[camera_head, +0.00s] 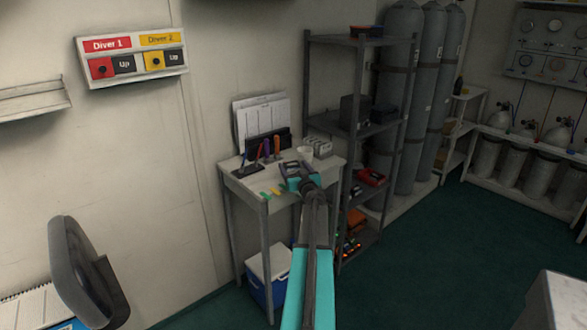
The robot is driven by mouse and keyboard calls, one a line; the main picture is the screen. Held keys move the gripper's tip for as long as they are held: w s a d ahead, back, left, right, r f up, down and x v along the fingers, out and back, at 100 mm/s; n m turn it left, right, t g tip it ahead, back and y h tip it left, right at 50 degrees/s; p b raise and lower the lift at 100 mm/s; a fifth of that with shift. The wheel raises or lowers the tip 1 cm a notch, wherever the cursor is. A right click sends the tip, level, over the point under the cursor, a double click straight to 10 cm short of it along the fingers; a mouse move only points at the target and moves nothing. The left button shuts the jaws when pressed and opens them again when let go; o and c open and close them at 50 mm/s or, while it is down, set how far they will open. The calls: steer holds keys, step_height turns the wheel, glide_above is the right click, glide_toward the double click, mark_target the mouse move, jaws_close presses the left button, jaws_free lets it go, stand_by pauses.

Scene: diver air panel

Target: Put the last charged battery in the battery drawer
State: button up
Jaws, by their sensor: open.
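My gripper (296,172), teal and dark, is open over the right part of a small white table (240,182). My arm reaches up to it from the bottom of the view and hides part of the tabletop. A grey block-like holder (318,146) stands at the table's back right, just beyond the gripper; it may hold batteries, but it is too small to tell. I cannot make out a battery for certain, and no battery drawer can be identified. Nothing can be seen held in the gripper.
A blue cooler (268,281) stands below. A dark shelf rack (357,128) and tall grey cylinders (398,95) stand right. Green floor (440,255) is open at right.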

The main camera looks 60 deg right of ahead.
steer(key=shift+r, duration=0.15)
steer(key=v, duration=1.2)
stand_by(0.4)
stand_by(0.4)
